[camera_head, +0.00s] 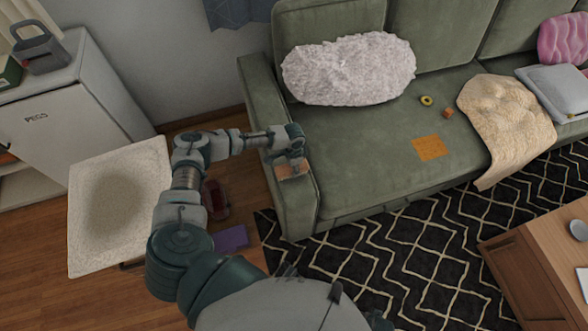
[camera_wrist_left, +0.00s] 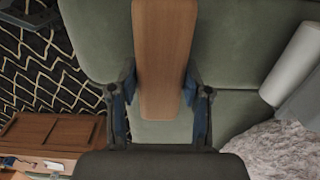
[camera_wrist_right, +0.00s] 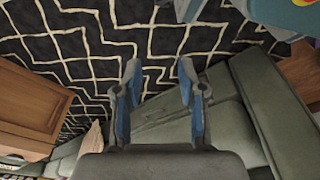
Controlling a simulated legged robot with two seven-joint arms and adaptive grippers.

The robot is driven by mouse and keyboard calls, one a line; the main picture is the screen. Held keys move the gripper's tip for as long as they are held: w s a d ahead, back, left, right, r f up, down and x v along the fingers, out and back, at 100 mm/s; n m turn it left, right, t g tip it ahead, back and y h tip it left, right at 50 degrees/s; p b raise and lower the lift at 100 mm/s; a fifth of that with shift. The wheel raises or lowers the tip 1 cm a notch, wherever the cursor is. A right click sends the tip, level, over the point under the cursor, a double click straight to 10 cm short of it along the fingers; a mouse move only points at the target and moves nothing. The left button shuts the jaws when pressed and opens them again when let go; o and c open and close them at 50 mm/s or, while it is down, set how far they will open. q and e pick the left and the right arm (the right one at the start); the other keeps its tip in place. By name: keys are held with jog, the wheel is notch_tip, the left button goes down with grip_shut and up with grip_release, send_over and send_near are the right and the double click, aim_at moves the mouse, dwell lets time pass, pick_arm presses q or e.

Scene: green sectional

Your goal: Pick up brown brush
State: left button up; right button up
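The brown brush (camera_head: 293,171) is on the arm of the green sofa in the head view. My left gripper (camera_head: 294,155) is right over it, pointing down. In the left wrist view the brush (camera_wrist_left: 165,60) shows as a long wooden piece between the two fingers. The fingers (camera_wrist_left: 160,88) stand apart on either side, very near its edges; firm contact cannot be made out. Any bristles are hidden. My right gripper (camera_wrist_right: 159,75) is open and empty, with the patterned rug beyond it.
The green sofa (camera_head: 365,140) holds a fluffy cushion (camera_head: 350,70), an orange cloth (camera_head: 429,147) and a beige blanket (camera_head: 508,120). A pale side table (camera_head: 90,240) and white cabinet (camera_head: 65,110) stand left. A wooden table (camera_head: 530,250) is at right.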

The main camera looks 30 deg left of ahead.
pick_arm(q)
jog(key=shift+a+f, duration=0.15)
jog(key=shift+a, duration=0.2)
jog(key=c, duration=0.4)
jog(key=shift+s+a+f, duration=0.15)
jog(key=shift+a, duration=0.3)
jog(key=shift+c, duration=0.5)
jog(key=shift+d+r, duration=0.25)
jog(key=shift+d, duration=0.05)
jog(key=shift+d+r, duration=0.15)
jog(key=shift+r, duration=0.15)
notch_tip(320, 180, up, 2)
jog(key=shift+r+p, duration=0.25)
jog(key=shift+p, duration=0.2)
jog(key=shift+d+r, duration=0.2)
jog(key=shift+d, duration=0.5)
jog(key=d, duration=0.5)
jog(key=s+d+r, duration=0.1)
jog(key=d, duration=0.8)
jog(key=shift+s+d+r+p, duration=0.15)
jog(key=shift+s+d+p, duration=0.15)
jog(key=shift+s+p, duration=0.1)
jog(key=shift+a, duration=0.1)
pick_arm(e)
jog(key=s+f, duration=0.2)
jog(key=f, duration=0.1)
jog(key=shift+s+f, duration=0.2)
jog(key=shift+s, duration=0.1)
